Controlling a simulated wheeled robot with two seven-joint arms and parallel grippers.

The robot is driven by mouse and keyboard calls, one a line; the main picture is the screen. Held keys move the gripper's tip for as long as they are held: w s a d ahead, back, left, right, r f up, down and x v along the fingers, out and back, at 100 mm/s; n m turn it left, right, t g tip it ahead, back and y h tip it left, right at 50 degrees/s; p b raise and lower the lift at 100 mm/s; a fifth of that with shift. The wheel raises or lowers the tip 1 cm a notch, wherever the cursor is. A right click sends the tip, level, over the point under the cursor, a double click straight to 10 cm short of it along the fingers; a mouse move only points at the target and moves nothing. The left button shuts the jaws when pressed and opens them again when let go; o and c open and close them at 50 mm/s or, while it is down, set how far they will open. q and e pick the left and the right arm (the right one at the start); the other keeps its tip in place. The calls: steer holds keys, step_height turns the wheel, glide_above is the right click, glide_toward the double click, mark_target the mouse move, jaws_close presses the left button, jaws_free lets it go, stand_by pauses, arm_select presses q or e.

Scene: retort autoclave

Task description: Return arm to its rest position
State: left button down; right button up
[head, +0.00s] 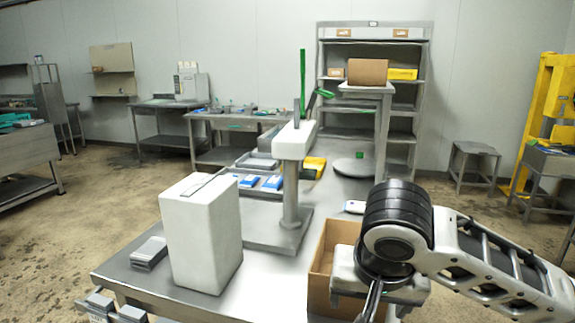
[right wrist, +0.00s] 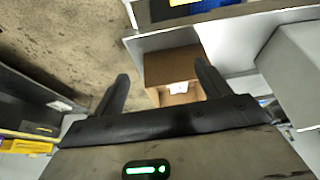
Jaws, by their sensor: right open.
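My right arm (head: 480,255) comes in from the right in the head view, its black wrist joint (head: 398,215) bent above the table's front right part. My right gripper (head: 375,298) points down over an open cardboard box (head: 320,268) and hides part of it. In the right wrist view the gripper (right wrist: 162,68) has its two dark fingers spread wide, with nothing held between them. A brown cardboard box (right wrist: 172,68) with a white label shows beyond the fingers. My left gripper is not in view.
The grey table (head: 125,268) holds a white block-shaped box (head: 200,235), a post stand (head: 290,190) and blue-and-white packs (head: 272,182). A tall shelf (head: 325,60) stands behind. A yellow frame (head: 545,100) and a stool (head: 474,152) stand right.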

steer(key=s+a+f+n+y, duration=0.4)
steer(key=a+f, duration=0.1)
steer(key=f, duration=0.5)
steer(key=s+d+f+h, duration=0.3)
steer(key=s+d+f, duration=0.9)
steer(key=s+d, duration=0.15)
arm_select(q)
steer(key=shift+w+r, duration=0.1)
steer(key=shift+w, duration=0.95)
arm_select(e)
steer(key=w+a+f+n+t+y, duration=0.1)
steer(key=w+a+f+t+y, duration=0.1)
steer(key=w+a+f+t, duration=0.3)
steer(key=shift+w+a+f+t+y, duration=0.2)
steer(key=shift+w+f+t+y, duration=0.25)
steer(key=shift+f, duration=0.35)
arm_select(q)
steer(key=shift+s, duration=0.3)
